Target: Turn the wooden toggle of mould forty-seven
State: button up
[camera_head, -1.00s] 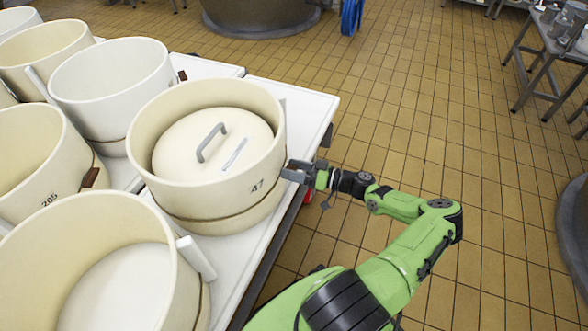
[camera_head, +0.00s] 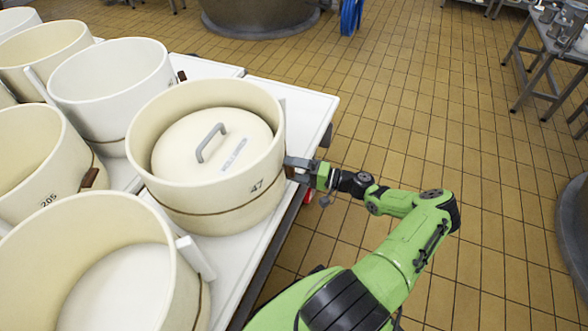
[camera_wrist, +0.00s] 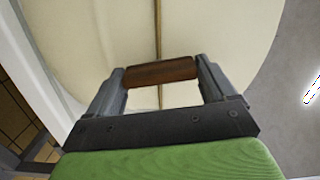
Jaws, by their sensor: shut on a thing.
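Mould forty-seven (camera_head: 225,205) is a round cream tub marked "47" with a dark cord around its lower wall. It stands on the white table top, with a cream lid (camera_head: 188,155) with a grey handle inside it. My gripper (camera_head: 290,168) is at the mould's right side. In the wrist view the brown wooden toggle (camera_wrist: 161,72) lies crosswise between the two grey fingers, against the cream wall, with the cord running past it. My gripper (camera_wrist: 162,80) is shut on the toggle's ends. The toggle is hidden in the head view.
Other cream moulds stand close by, one marked "205" (camera_head: 45,155) at the left and an empty one (camera_head: 120,270) at the front. The white table top's edge (camera_head: 325,110) runs along the right. Beyond it the tiled floor (camera_head: 420,120) is clear.

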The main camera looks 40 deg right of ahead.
jog(key=shift+m, duration=0.9)
jog(key=o, duration=0.9)
jog(key=shift+c, duration=0.2)
jog(key=v, duration=1.5)
jog(key=shift+s+d+p, duration=0.3)
jog(key=shift+p, duration=0.15)
